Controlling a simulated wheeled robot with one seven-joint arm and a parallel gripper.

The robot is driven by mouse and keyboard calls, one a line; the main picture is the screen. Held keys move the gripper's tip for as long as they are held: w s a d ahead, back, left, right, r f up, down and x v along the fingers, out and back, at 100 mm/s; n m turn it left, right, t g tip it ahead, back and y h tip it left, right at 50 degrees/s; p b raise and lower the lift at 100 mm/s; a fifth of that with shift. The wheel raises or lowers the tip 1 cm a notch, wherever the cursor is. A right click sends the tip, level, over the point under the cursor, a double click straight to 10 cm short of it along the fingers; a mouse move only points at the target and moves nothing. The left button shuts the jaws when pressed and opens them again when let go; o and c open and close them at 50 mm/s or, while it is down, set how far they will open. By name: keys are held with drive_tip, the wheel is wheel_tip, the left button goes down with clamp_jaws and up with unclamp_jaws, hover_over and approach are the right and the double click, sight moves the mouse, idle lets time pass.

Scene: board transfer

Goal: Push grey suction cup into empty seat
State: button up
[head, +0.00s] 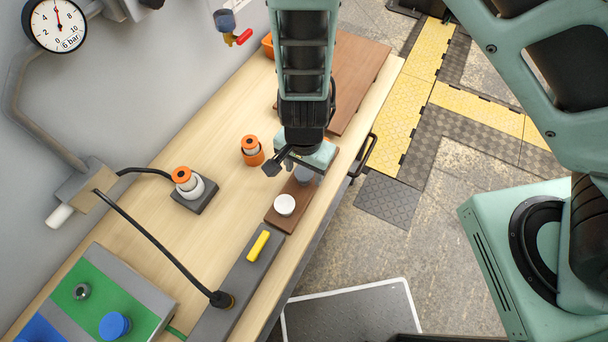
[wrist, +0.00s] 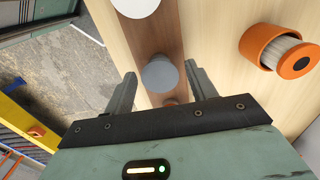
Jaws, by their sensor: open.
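The grey suction cup (head: 304,175) stands on a narrow brown board (head: 272,216), partly hidden under my gripper. In the wrist view the grey cup (wrist: 160,74) shows its round top between my two fingers, with gaps on both sides. My gripper (wrist: 160,70) is open and points down over the board. A white cup (head: 285,204) stands on the same board, nearer the front; it also shows at the top of the wrist view (wrist: 135,6). A small reddish round spot (wrist: 171,102) shows on the board beside the grey cup, partly hidden; I cannot tell if it is a seat.
An orange-topped white device (head: 187,183) sits on a dark base further left. A grey bar with a yellow handle (head: 258,246) lies in front. A larger brown board (head: 357,90) lies behind.

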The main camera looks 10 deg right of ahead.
sight(304, 172)
drive_tip(key=c, duration=0.9)
drive_tip(key=shift+r, duration=0.2)
drive_tip(key=shift+r+p, duration=0.6)
drive_tip(key=shift+p, duration=0.2)
drive_tip(key=shift+r+p, duration=0.55)
wheel_tip(304, 172, up, 4)
drive_tip(key=p, duration=0.4)
drive_tip(key=shift+r, duration=0.15)
